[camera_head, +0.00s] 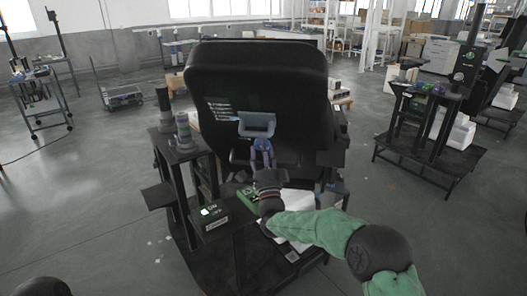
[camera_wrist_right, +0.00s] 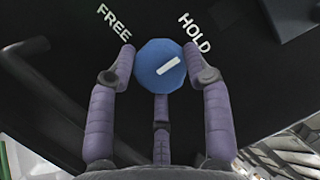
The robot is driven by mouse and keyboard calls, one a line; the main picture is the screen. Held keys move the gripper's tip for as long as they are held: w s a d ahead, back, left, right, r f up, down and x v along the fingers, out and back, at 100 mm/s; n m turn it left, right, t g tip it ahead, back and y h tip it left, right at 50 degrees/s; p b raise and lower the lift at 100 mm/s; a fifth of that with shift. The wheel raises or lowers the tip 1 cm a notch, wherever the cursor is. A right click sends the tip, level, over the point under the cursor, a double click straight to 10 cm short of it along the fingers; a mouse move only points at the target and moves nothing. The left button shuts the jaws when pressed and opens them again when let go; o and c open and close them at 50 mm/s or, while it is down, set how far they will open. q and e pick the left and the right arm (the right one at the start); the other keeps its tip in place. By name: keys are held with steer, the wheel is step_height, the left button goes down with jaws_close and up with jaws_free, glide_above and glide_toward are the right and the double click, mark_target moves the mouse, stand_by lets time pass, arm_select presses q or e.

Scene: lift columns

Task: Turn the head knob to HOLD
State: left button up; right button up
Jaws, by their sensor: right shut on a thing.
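In the right wrist view, the blue faceted head knob (camera_wrist_right: 160,66) sits on a black panel (camera_wrist_right: 70,65). Its white mark slants up to the right, toward the side of the HOLD label (camera_wrist_right: 194,33). The FREE label (camera_wrist_right: 114,22) is at the upper left of the knob. My right gripper (camera_wrist_right: 159,68) is shut on the knob, with purple fingers at its left, right and underside. In the head view, my right gripper (camera_head: 262,150) reaches up to the large black head (camera_head: 255,75); the knob cannot be made out there. My left gripper is not in view.
A blue-grey bracket (camera_head: 257,125) is just above my right gripper. Open floor lies to both sides.

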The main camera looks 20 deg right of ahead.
steer(key=shift+a+f, duration=0.15)
steer(key=shift+a, duration=0.25)
steer(key=o, duration=1.1)
steer(key=shift+a, duration=0.15)
steer(key=shift+d, duration=0.25)
steer(key=v, duration=1.2)
